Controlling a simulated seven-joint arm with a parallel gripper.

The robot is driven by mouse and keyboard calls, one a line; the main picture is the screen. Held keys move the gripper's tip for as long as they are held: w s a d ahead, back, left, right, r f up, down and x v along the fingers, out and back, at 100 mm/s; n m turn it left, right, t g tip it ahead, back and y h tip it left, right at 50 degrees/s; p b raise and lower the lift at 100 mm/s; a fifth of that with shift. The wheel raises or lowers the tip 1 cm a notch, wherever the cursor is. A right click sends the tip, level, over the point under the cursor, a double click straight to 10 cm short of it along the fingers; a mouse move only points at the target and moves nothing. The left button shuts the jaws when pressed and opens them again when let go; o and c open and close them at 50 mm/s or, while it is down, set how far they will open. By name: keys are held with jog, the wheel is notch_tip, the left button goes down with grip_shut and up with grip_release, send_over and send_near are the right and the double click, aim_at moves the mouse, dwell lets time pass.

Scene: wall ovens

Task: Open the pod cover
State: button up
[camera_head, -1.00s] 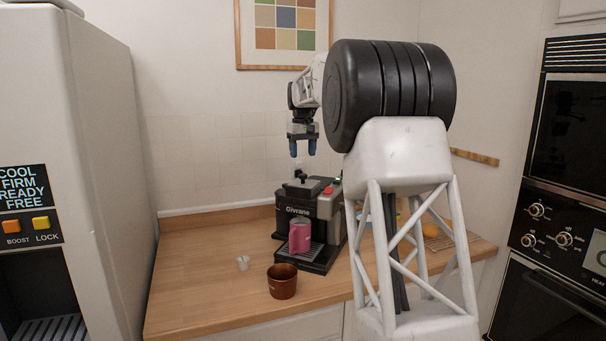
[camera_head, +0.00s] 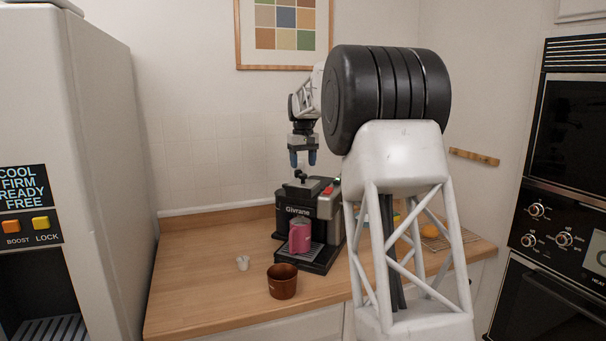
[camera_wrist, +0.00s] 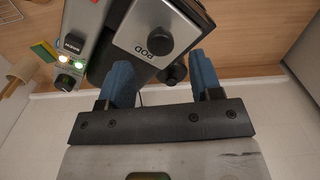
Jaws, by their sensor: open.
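The pod cover (camera_wrist: 160,30) is a grey plate marked POD with a black knob (camera_wrist: 159,41) on top of the black and silver coffee machine (camera_head: 323,207). It lies flat and looks shut. In the head view the knob (camera_head: 301,176) stands up from the machine's top. My gripper (camera_head: 302,157) is open and empty, pointing down just above the knob. In the wrist view the blue fingers of my gripper (camera_wrist: 162,72) are spread, with the cover between and beyond them. A second black knob (camera_wrist: 173,74) shows between the fingertips, near the right one.
A pink mug (camera_head: 300,236) stands on the machine's drip tray. The counter left of the machine is mostly clear.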

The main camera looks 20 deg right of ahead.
aim_at(304, 183)
jog(key=shift+f, duration=2.1)
